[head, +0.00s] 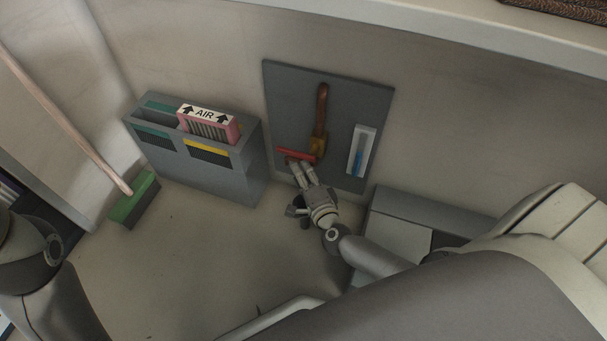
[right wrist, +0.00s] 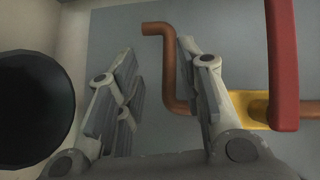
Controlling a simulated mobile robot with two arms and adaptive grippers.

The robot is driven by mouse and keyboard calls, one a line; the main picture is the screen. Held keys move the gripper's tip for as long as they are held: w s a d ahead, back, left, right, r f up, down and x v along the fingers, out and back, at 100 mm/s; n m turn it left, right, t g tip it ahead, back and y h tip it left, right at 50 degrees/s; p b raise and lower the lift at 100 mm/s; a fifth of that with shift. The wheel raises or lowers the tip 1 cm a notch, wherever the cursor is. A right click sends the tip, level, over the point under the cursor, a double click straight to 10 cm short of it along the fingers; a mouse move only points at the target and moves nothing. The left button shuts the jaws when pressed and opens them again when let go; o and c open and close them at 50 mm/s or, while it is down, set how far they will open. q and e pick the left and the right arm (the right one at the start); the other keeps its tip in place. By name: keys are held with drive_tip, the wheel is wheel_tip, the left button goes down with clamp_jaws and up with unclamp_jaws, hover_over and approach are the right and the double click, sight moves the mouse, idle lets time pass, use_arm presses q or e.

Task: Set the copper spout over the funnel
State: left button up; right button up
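The copper spout (right wrist: 169,75) is a bent tube in the right wrist view. It runs left from a yellow brass fitting (right wrist: 256,110), bends upward, and ends in a short leftward tip. My right gripper (right wrist: 155,68) is open, with the spout's bent length seen between its fingers, nearer the right one; contact cannot be told. In the head view the right gripper (head: 300,166) is just below the brass fitting (head: 317,146) and hides the spout. A dark round shape (right wrist: 32,110), possibly the funnel, shows at the left of the wrist view. My left gripper is not in view.
A red handle (head: 295,154) sits beside the fitting, and a copper pipe (head: 321,108) rises above it. A holder with blue content (head: 361,152) is on the grey panel (head: 283,92). A filter box (head: 212,173) and a green broom (head: 133,200) stand left.

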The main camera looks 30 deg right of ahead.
drive_tip(key=v, duration=0.7)
drive_tip(key=shift+s, duration=0.3)
